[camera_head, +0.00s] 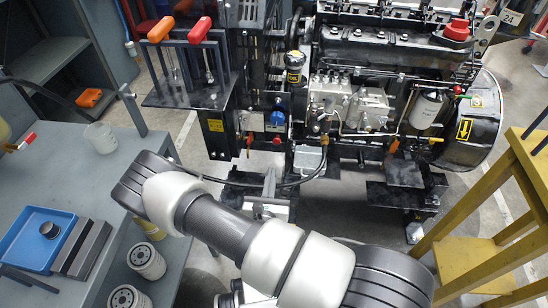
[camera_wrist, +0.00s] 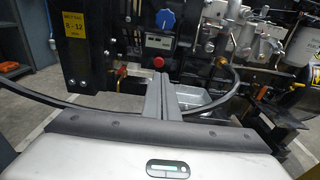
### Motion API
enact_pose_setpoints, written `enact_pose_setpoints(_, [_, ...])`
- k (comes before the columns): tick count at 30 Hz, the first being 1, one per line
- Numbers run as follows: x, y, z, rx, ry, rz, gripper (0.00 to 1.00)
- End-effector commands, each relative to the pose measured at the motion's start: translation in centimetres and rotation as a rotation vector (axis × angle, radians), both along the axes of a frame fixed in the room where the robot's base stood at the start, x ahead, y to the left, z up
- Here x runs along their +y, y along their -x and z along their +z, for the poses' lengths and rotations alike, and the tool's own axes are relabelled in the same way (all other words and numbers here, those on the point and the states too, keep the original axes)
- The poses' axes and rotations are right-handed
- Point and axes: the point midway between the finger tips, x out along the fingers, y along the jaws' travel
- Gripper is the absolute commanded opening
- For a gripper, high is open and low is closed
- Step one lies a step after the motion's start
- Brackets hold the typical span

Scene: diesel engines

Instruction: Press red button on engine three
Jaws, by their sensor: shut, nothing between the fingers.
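A small red button (camera_wrist: 158,62) sits below a small display panel (camera_wrist: 158,42) and a blue knob (camera_wrist: 165,20) on the engine's dark control box. In the head view the red button (camera_head: 277,140) shows under the blue knob (camera_head: 277,118) at the front of the engine (camera_head: 350,100). My gripper (camera_wrist: 160,78) is shut and empty, its fingertips just below the button in the wrist picture. I cannot tell whether they touch it. No engine number can be read.
A grey bench (camera_head: 65,165) with a blue tray (camera_head: 35,240) and filters (camera_head: 146,261) stands on the left. A yellow wooden stand (camera_head: 470,250) is at the right. A black hose (camera_wrist: 228,92) curves around beside my fingers. A red lever (camera_wrist: 122,70) is left of the button.

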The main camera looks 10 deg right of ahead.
Motion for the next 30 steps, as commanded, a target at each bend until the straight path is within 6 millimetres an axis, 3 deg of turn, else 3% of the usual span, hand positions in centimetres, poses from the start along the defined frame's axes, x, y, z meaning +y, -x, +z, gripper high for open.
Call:
enact_pose_setpoints(18, [-3.5, -10.9, -0.8, -0.002, -0.001, -0.003, 0.00])
enact_pose_setpoints(24, [-4.0, -12.6, -0.8, -0.001, -0.001, -0.001, 0.00])
enact_pose_setpoints(30, [-4.1, -12.9, -0.7, -0.001, 0.000, -0.002, 0.00])
